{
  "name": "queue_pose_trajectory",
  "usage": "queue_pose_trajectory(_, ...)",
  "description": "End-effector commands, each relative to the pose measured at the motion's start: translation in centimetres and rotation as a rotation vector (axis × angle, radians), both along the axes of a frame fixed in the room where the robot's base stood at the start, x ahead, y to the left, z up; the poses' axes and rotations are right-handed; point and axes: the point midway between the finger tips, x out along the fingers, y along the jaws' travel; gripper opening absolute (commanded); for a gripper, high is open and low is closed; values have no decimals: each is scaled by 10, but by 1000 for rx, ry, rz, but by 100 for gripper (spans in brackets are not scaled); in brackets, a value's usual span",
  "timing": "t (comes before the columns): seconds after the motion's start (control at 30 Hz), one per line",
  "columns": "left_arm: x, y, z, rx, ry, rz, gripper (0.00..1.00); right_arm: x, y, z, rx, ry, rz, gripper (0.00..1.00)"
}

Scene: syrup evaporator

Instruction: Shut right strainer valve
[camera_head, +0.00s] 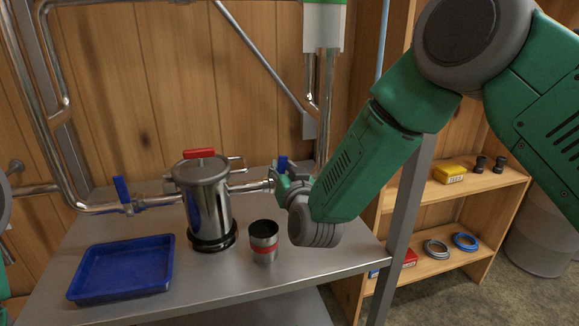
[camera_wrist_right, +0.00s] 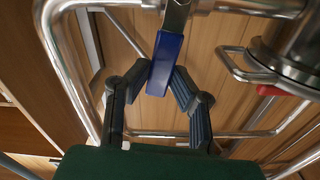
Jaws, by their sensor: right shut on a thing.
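The strainer is a steel pot (camera_head: 208,205) with a red-handled lid, standing on a metal table between two pipes. The right strainer valve has a blue lever handle (camera_head: 283,163) that stands up above the pipe to the right of the pot. My right gripper (camera_head: 279,177) is at this valve and partly hides it. In the right wrist view the blue handle (camera_wrist_right: 165,62) lies between the two dark fingers of my right gripper (camera_wrist_right: 161,76), which are shut on it. The left valve's blue handle (camera_head: 122,190) also stands up. My left gripper is not in view.
A blue tray (camera_head: 122,268) lies at the front left of the table (camera_head: 215,285). A steel cup with a red band (camera_head: 264,242) stands close below my right forearm. Pipes run along the wall. A wooden shelf (camera_head: 455,186) with small items stands at right.

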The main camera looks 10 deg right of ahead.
Motion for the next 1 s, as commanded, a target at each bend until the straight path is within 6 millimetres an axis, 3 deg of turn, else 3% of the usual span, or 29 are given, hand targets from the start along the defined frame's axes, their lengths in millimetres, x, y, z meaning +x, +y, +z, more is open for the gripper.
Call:
queue_pose_trajectory(0.03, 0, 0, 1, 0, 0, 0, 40, -5, 6, -12, -36, 30, 10, 0)
queue_pose_trajectory(0.4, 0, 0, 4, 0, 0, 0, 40, -5, 13, -12, -174, 23, 7, 0)
queue_pose_trajectory(0.93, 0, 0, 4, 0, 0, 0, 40, -5, 15, -12, -193, 23, 8, 0)
queue_pose_trajectory(0.97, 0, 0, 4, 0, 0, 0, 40, -5, 15, -12, -193, 24, 8, 30)
queue_pose_trajectory(1.0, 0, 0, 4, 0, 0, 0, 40, -5, 15, -12, -193, 24, 8, 40)
